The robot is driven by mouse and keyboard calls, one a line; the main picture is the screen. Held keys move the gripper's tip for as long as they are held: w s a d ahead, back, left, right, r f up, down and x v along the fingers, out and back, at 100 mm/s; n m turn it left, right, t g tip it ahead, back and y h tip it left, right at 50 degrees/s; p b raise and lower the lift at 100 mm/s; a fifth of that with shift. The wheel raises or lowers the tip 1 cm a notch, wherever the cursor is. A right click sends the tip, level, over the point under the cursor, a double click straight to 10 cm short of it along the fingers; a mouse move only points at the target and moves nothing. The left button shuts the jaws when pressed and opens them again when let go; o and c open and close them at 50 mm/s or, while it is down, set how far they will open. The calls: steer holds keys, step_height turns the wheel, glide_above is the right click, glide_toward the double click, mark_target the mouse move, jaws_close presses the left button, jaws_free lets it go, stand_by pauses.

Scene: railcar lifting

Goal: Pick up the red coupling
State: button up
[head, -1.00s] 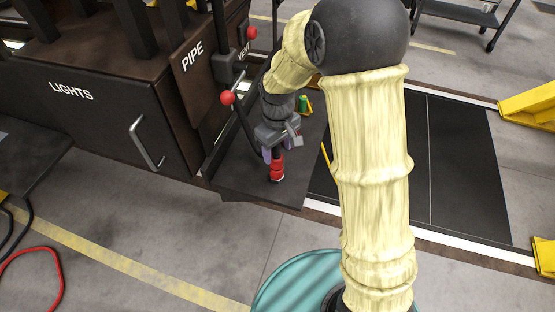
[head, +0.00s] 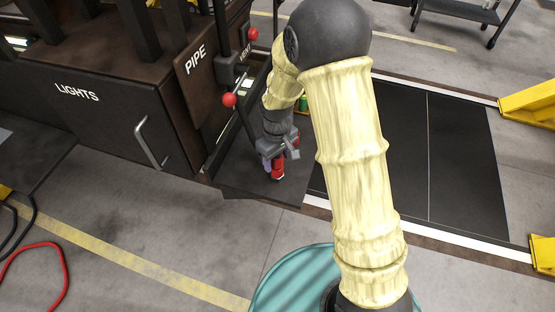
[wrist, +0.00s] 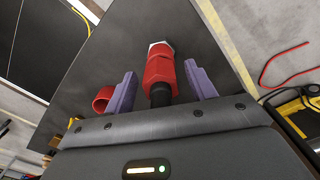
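The red coupling (wrist: 160,68), a hex-sided fitting with a pale end and a black lower part, shows between my gripper's fingers in the wrist view. In the head view the red coupling (head: 278,172) is on the dark shelf, partly hidden by my gripper (head: 271,162). My gripper (wrist: 160,72) is open, with one purple finger on each side of the coupling.
A second red, ring-shaped piece (wrist: 103,98) lies just left of the left finger. The dark shelf (head: 235,178) adjoins a brown cabinet (head: 95,115) with a handle. A lever with a red knob (head: 230,100) stands close to my arm. Open floor lies in front.

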steer(key=c, duration=1.1)
step_height(320, 180, up, 10)
steer(key=b, duration=0.3)
